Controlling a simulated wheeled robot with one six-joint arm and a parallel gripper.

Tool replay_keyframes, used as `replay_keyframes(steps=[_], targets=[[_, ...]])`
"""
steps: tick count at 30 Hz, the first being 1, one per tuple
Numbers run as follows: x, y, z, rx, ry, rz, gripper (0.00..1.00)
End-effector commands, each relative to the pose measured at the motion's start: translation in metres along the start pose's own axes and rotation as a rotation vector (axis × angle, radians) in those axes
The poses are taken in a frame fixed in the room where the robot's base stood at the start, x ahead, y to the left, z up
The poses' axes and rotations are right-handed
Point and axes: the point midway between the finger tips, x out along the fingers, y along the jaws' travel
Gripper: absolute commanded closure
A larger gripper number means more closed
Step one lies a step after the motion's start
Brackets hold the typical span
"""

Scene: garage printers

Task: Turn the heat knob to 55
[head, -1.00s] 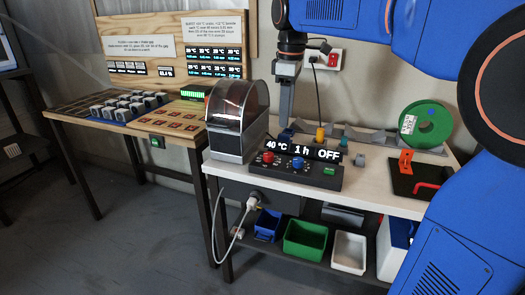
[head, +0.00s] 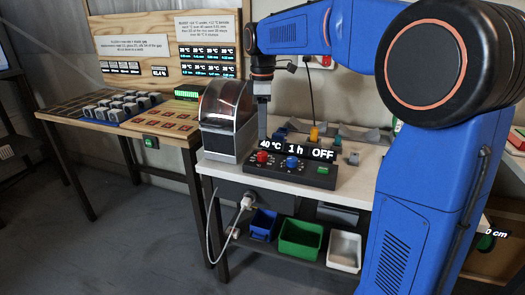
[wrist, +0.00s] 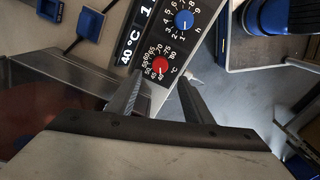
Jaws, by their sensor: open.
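The red heat knob (head: 262,157) is at the left end of the black control box (head: 318,176) on the white bench. The display (head: 270,144) above it reads 40 °C, with 1 h and OFF beside it. In the wrist view the red knob (wrist: 160,65) shows just beyond my fingertips, with its numbered dial around it. My gripper (wrist: 157,90) is open and empty, one finger on each side of the knob in that picture. I cannot tell how high it is above the knob. In the head view my gripper (head: 262,128) points down behind the display.
A blue knob (head: 292,162) and a green button (head: 323,169) share the box. A dryer with a clear dark dome (head: 226,104) stands close on the left. Bins (head: 300,238) sit on the shelf below.

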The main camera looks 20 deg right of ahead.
Motion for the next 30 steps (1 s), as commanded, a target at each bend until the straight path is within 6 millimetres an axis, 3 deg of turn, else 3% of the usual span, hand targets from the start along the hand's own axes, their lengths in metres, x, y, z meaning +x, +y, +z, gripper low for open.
replay_keyframes(steps=[9,15,29,30], targets=[[0.056,-0.001,0.000,0.000,-0.001,-0.003,0.54],[0.080,0.000,0.000,0.000,0.000,-0.001,0.54],[0.091,0.000,0.000,0.000,0.000,0.000,0.54],[0.091,0.000,0.000,0.000,0.000,0.000,0.61]])
